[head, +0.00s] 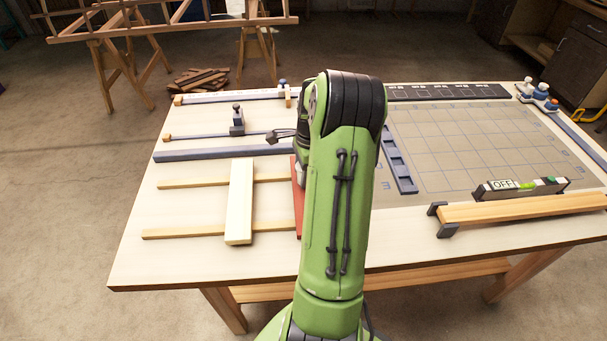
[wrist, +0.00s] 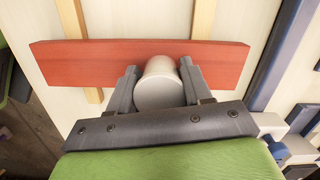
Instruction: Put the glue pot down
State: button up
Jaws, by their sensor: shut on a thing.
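The glue pot (wrist: 160,88) is a pale, off-white cylinder. In the wrist view it sits between the two grey fingers of my gripper (wrist: 159,72), which is shut on it. Beneath it lies a long red board (wrist: 90,62), crossing two thin wooden strips. I cannot tell whether the pot touches the board or hangs just above it. In the head view my green arm hides most of the gripper and pot. Only a strip of the red board (head: 297,205) shows at the arm's left side.
A pale block (head: 240,205) lies across two wooden strips on the workbench (head: 135,262), left of the arm. Blue clamps and bars (head: 210,154) lie behind. The bench's front left is clear.

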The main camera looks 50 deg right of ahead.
jog(key=shift+r, duration=0.1)
jog(key=o, duration=1)
jog(key=shift+o, duration=0.2)
